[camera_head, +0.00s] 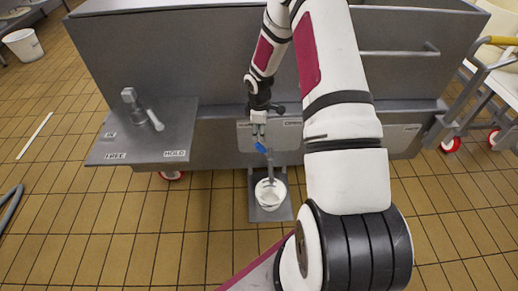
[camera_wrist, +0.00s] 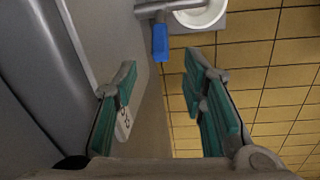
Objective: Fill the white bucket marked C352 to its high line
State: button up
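A white bucket (camera_head: 271,196) stands upright on a small grey platform (camera_head: 284,212) at the foot of the grey vat. Its mark, its high line and the level inside cannot be made out. A metal spout (camera_head: 270,172) comes down over it. A blue valve handle (camera_head: 261,148) sits above the bucket, just below my gripper (camera_head: 259,134). In the wrist view my gripper (camera_wrist: 165,80) is open, with two green-padded fingers apart and nothing between them. The blue handle (camera_wrist: 160,42) is just beyond the fingertips, and part of the bucket's rim (camera_wrist: 203,17) shows at the top.
A grey side panel (camera_head: 150,140) with a lever (camera_head: 155,120) and labels reading FREE and HOLD juts out at left. Another white bucket (camera_head: 23,45) stands far left. A wheeled cart with a yellow handle (camera_head: 499,41) is at right. The tiled floor in front is mostly clear.

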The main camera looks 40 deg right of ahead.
aim_at(260, 148)
jog(key=f+b, duration=0.1)
jog(key=f, duration=0.2)
jog(key=f+b, duration=0.1)
jog(key=f, duration=0.3)
jog(key=w+f+b, duration=0.1)
jog(key=f, duration=0.3)
jog(key=shift+d, duration=0.4)
grip_shut()
